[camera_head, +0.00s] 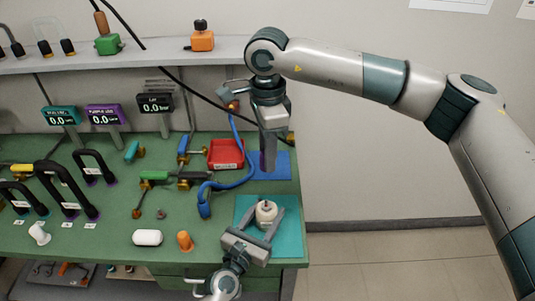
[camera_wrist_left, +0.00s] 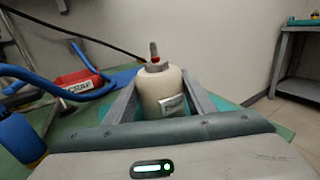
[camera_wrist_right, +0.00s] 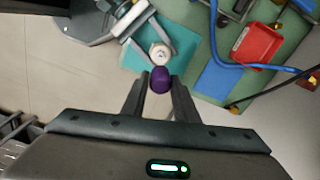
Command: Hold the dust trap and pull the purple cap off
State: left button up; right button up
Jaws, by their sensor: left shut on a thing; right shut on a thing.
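The dust trap (camera_head: 266,212) is a cream bottle with a grey collar and a narrow grey-and-red top. It stands upright over the teal mat (camera_head: 294,232). My left gripper (camera_head: 262,222) is shut on its body from the near side. The left wrist view shows the trap (camera_wrist_left: 163,90) between both fingers, with no purple on its top. The purple cap (camera_wrist_right: 160,80) is between the fingers of my right gripper (camera_wrist_right: 159,84), which is shut on it. In the head view my right gripper (camera_head: 267,166) hangs above the blue mat, behind the trap. The cap looks apart from the trap.
A red tray (camera_head: 226,154) and the blue mat (camera_head: 281,168) lie behind the trap. A blue hose (camera_head: 236,183) loops to its left. A white cylinder (camera_head: 147,238) and an orange piece (camera_head: 185,241) lie at the front. The bench ends just right of the teal mat.

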jog(key=shift+r, duration=1.5)
pick_arm(q)
jog(key=o, duration=1.7)
jog(key=v, duration=1.2)
jog(key=shift+d, duration=0.1)
